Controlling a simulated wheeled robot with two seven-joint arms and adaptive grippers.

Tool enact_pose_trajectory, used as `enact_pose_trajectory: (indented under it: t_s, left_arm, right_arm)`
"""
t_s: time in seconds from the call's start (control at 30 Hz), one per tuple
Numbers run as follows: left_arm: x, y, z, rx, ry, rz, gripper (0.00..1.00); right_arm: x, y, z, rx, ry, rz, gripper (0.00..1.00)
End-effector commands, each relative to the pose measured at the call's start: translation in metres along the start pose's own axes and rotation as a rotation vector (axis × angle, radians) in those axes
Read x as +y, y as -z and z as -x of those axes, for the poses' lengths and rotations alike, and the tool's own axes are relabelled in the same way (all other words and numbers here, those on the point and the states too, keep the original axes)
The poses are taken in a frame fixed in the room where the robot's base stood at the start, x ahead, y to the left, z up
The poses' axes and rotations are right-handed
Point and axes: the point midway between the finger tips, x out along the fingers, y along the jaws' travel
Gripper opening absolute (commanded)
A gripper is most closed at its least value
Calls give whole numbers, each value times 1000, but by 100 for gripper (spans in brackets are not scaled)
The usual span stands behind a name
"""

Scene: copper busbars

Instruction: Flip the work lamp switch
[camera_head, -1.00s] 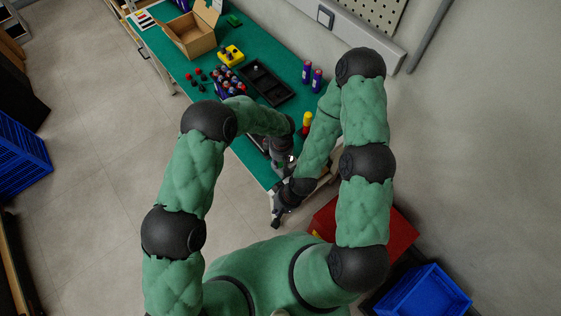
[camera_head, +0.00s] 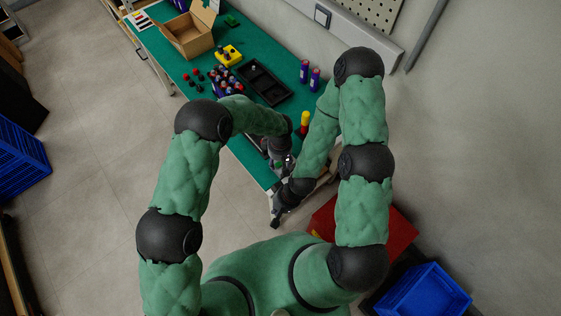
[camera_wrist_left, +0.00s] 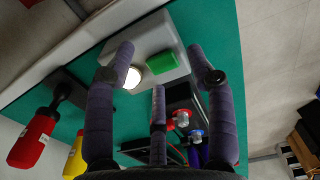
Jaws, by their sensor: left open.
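In the left wrist view, a pale grey box (camera_wrist_left: 145,35) lies on the green bench mat, with a lit round lamp (camera_wrist_left: 132,78) and a green switch-like block (camera_wrist_left: 160,62) on its face. My left gripper (camera_wrist_left: 160,52) is open and empty, with its fingers spread around the region of the green block. I cannot tell whether any finger touches the box. In the head view my left gripper (camera_head: 286,162) is over the near end of the bench, and the box is mostly hidden there. My right gripper (camera_head: 277,220) is lower, by the bench's near corner; its fingers are too small to judge.
The green bench (camera_head: 255,165) carries a black tray (camera_head: 265,83), a cardboard box (camera_head: 190,35), a yellow block (camera_head: 228,55) and several blue cylinders. A red and yellow handled tool (camera_head: 304,122) stands near my left arm. A red cabinet (camera_head: 385,235) and blue crate (camera_head: 425,293) are lower right.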

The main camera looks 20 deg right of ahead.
Motion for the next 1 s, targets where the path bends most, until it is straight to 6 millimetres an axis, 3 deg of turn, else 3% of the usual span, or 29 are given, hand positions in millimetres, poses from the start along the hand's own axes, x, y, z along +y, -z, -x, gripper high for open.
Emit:
enact_pose_trajectory:
  t_s: [0.5,0.7,1.0]
  left_arm:
    - [2,-2,93,1,-2,-2,55]
    - [2,-3,109,0,-1,-4,55]
    - [2,-3,111,-1,0,-4,55]
  right_arm:
    - [0,0,0,0,0,0,0]
    - [0,0,0,0,0,0,0]
    - [0,0,0,0,0,0,0]
